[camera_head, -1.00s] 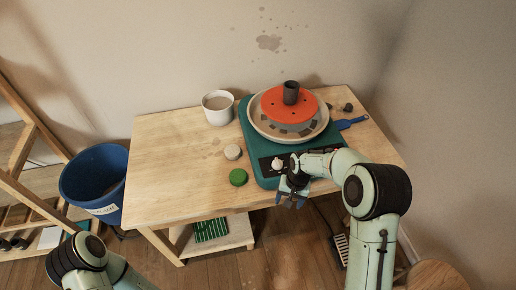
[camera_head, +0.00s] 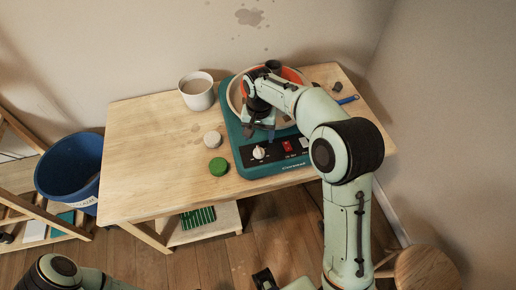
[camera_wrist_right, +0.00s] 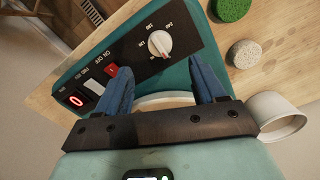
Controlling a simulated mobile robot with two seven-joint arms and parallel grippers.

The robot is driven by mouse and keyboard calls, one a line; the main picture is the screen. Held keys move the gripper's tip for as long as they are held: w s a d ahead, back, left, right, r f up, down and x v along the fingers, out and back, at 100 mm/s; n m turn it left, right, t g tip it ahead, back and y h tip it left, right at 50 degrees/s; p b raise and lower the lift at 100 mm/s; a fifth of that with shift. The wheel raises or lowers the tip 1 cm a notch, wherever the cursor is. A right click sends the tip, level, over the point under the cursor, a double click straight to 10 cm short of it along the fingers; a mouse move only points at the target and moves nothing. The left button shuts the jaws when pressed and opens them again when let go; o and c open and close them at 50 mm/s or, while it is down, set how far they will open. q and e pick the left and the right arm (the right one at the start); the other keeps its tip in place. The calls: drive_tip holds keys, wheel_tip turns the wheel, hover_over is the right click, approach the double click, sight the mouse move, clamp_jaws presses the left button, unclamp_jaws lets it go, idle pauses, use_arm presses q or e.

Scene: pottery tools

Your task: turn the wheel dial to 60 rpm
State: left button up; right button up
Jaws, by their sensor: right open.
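The pottery wheel (camera_head: 238,143) is a teal box with a black front panel. Its dial (camera_head: 259,152) is a white knob at the panel's left; it also shows in the right wrist view (camera_wrist_right: 160,43), with numbers printed around it. The red display (camera_wrist_right: 77,101) reads 0. My right gripper (camera_head: 259,131) is open and empty, above the wheel just behind the dial. In the right wrist view its two blue fingers (camera_wrist_right: 160,66) are spread apart, with the dial beyond their tips, apparently untouched. My left gripper is out of view; only part of that arm shows.
A green sponge (camera_head: 218,166) and a pale round piece (camera_head: 212,139) lie left of the wheel. A white cup (camera_head: 197,92) stands behind them. A red switch (camera_head: 289,146) is right of the dial. The table's left part (camera_head: 145,160) is clear.

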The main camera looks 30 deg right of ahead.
sight(259, 150)
wheel_tip(259, 150, down, 8)
drive_tip(key=shift+f+b, duration=0.2)
drive_tip(key=shift+b, duration=0.1)
drive_tip(key=c, duration=1.1)
